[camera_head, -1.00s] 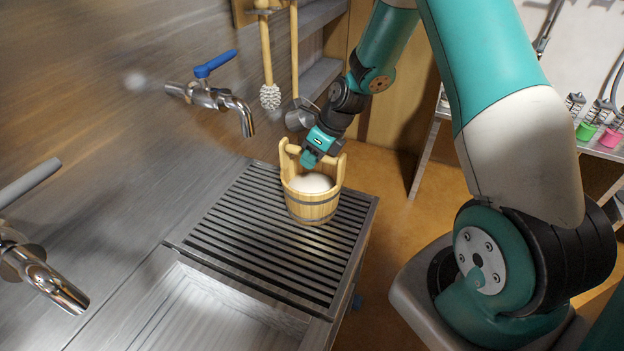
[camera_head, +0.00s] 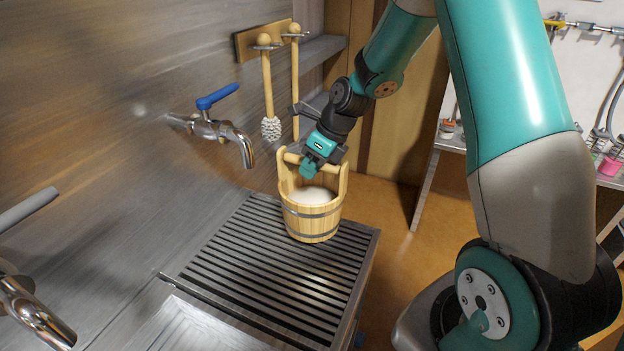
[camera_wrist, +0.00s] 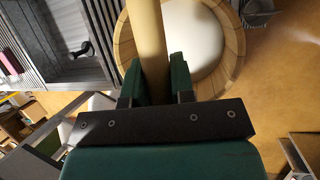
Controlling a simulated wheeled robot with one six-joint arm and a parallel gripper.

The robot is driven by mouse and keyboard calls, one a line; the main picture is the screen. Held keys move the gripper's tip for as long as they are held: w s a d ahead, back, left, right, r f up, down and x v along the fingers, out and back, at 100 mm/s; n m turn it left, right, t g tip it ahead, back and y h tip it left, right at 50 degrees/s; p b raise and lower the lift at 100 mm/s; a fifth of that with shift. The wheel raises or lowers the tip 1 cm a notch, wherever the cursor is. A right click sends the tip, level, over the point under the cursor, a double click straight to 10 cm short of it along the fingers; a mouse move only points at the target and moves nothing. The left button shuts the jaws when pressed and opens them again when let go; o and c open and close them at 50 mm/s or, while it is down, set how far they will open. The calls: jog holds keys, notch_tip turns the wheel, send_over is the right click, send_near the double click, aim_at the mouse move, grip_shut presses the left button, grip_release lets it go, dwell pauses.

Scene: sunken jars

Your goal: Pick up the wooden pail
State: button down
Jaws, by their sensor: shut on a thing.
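The wooden pail (camera_head: 312,221) is made of light staves with dark metal bands and has a wooden crossbar handle. It holds something white. In the head view it is upright at the far end of the slatted metal grate (camera_head: 262,262); I cannot tell whether its base touches the slats. My gripper (camera_head: 308,165) is shut on the pail's handle from above. In the wrist view my gripper (camera_wrist: 154,82) has its green fingers on either side of the handle bar (camera_wrist: 147,42), with the pail's rim (camera_wrist: 232,50) and white contents below.
A chrome tap with a blue lever (camera_head: 215,128) juts from the metal wall at left. A brush (camera_head: 270,128) hangs behind the pail. Another tap (camera_head: 35,310) is at lower left, above a basin edge (camera_head: 190,325). A metal shelf with small jars (camera_head: 612,165) stands at right.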

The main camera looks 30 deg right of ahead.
notch_tip(320, 180, up, 14)
jog(key=b, duration=0.1)
dwell(0.8)
jog(key=shift+r, duration=0.1)
dwell(0.3)
jog(key=c, duration=1.6)
grip_release()
grip_shut()
